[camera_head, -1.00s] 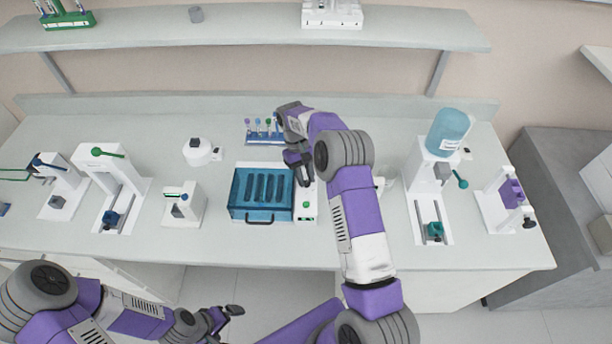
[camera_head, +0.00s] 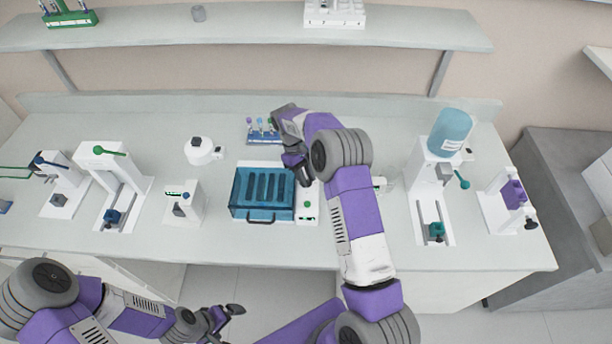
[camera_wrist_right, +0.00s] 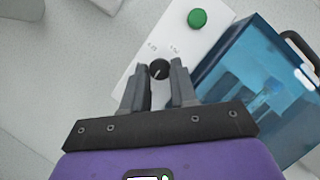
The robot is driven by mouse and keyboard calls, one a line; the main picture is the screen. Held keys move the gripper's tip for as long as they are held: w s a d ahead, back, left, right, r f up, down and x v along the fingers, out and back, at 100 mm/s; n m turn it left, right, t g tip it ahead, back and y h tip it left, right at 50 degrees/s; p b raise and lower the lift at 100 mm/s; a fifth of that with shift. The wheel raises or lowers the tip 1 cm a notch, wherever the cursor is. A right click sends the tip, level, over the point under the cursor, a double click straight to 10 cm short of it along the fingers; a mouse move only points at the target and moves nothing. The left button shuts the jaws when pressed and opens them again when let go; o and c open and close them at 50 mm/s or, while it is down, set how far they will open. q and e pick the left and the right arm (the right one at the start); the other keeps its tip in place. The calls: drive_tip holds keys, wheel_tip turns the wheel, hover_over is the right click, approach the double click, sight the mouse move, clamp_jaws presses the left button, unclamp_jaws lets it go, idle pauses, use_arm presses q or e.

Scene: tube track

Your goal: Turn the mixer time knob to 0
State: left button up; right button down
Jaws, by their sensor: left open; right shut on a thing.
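The mixer (camera_head: 262,212) is a box with a see-through blue lid, at the middle of the bench. Its white control panel (camera_head: 308,215) runs along its right side. In the right wrist view, the small black time knob (camera_wrist_right: 159,69) with a pale pointer line sits on this panel, beside small printed marks too blurred to read. My right gripper (camera_wrist_right: 159,78) is shut on the knob, one finger on each side. In the head view my right gripper (camera_head: 302,180) hides the knob. My left gripper (camera_head: 238,312) is open and empty, in front of the bench.
A green button (camera_wrist_right: 197,18) is on the same panel. A rack of tubes (camera_head: 262,132) stands behind the mixer. A white device with a blue bottle (camera_head: 450,132) stands to the right. Other white devices stand at the left. Bench space in front of the mixer is clear.

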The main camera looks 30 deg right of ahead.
drive_tip(key=c, duration=0.9)
unclamp_jaws()
drive_tip(key=shift+r, duration=0.1)
drive_tip(key=v, duration=0.7)
drive_tip(key=shift+r, duration=0.15)
drive_tip(key=shift+w, duration=0.1)
